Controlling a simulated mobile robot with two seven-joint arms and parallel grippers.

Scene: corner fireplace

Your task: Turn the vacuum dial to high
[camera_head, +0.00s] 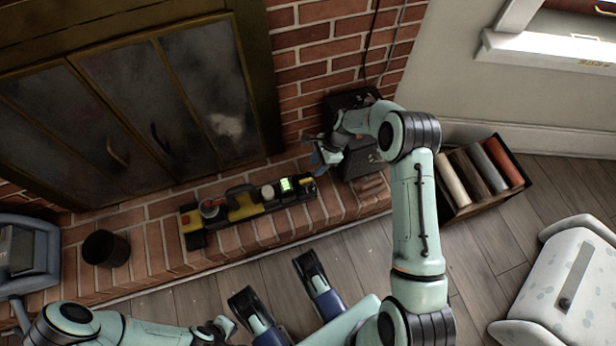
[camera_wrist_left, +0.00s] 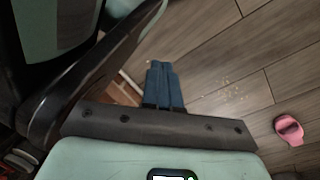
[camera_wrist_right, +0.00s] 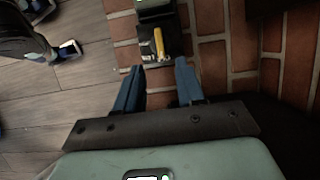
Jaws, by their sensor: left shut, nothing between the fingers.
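The vacuum (camera_head: 242,207), a long yellow and black device, lies on the brick hearth with a red part at its left end. A small green display (camera_head: 285,185) glows near its right end, beside a pale round part (camera_head: 267,192). I cannot tell which part is the dial or how it is set. My right gripper (camera_head: 322,160) is just beyond the vacuum's right end, apart from it. In the right wrist view its blue fingers (camera_wrist_right: 160,82) are open and empty, with the vacuum's end (camera_wrist_right: 158,42) beyond them. My left gripper (camera_wrist_left: 165,85) is shut and empty above the wooden floor.
A black bucket (camera_head: 105,248) stands at the hearth's left. A dark box (camera_head: 350,100) stands against the brick wall behind my right gripper. A crate of logs (camera_head: 482,178) is right of my right arm. A pink object (camera_wrist_left: 289,130) lies on the floor.

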